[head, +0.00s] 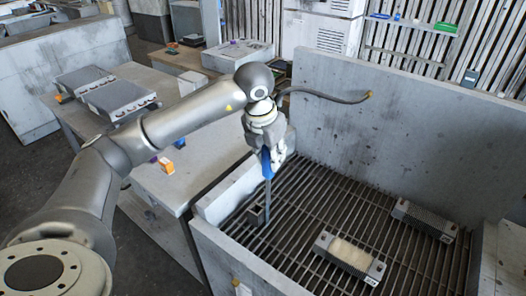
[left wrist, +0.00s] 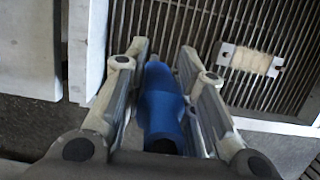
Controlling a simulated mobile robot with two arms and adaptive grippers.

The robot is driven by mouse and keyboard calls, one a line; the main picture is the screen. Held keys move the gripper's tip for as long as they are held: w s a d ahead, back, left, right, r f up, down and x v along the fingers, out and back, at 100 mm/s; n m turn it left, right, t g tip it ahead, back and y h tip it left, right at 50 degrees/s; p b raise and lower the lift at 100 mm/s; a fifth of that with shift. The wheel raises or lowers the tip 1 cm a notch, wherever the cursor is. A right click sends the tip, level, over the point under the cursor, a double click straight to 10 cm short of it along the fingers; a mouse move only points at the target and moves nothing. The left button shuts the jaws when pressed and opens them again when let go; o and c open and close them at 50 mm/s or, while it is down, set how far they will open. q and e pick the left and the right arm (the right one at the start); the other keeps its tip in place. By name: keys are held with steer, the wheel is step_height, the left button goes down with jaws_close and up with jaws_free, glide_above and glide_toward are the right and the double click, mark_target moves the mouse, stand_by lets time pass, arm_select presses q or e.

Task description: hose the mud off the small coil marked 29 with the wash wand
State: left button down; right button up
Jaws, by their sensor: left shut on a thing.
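My left gripper (head: 268,150) is shut on the blue grip of the wash wand (head: 266,162), which also shows between the fingers in the left wrist view (left wrist: 160,100). One finned coil with a tan, mud-like face (head: 346,254) lies on the grate to the right of the wand, and in the left wrist view (left wrist: 250,60). A second finned coil (head: 425,219) lies farther right. Both tags are too small to read. No water shows.
The wash bay has a slatted grate (head: 310,208) and a tall grey back wall (head: 400,130). A hose (head: 330,96) runs from the wall to the wand. A bench (head: 190,170) on the left holds small boxes and larger finned units (head: 118,98).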

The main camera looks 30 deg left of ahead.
arm_select(q)
steer(key=w+d+b, duration=0.1)
steer(key=d, duration=2)
steer(key=shift+w+d, duration=0.25)
steer(key=shift+d, duration=0.05)
stand_by(0.5)
steer(key=shift+f+b, duration=0.7)
steer(key=shift+b, duration=0.2)
steer(key=shift+b, duration=0.3)
stand_by(1.1)
